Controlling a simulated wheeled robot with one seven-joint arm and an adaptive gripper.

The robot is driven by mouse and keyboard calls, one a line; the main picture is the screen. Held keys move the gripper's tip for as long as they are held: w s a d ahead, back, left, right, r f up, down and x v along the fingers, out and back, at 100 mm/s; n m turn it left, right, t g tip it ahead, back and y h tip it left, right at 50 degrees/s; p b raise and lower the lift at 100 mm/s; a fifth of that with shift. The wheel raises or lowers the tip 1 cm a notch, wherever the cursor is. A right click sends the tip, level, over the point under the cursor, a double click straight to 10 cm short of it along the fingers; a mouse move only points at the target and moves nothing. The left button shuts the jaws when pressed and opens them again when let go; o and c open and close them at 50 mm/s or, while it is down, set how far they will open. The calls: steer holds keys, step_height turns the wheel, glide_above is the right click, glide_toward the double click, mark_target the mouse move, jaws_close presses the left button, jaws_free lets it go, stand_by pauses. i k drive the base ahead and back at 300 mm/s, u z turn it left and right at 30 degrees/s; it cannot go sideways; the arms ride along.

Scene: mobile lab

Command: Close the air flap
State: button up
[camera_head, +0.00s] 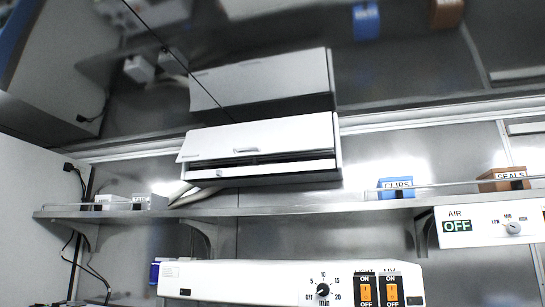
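The air flap looks to be the white panel (258,138) on the front of a wall-mounted box in the upper middle of the head view. It has a small handle (246,150) near its lower edge. The panel stands tilted outward, with a dark gap (270,159) between it and the white strip (262,170) below, so it looks open. Right of it, a white control panel (480,212) reads "AIR OFF" and has a knob. My gripper is not in view.
A metal shelf (300,211) runs below the box, holding a blue CLIPS box (396,188) and a brown SEALS box (502,179). A white device with a timer dial and orange switches (290,280) stands below. The glossy surface above mirrors the box. Cables hang at left.

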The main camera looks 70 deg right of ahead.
mark_target(315, 131)
steer(key=z, duration=1.7)
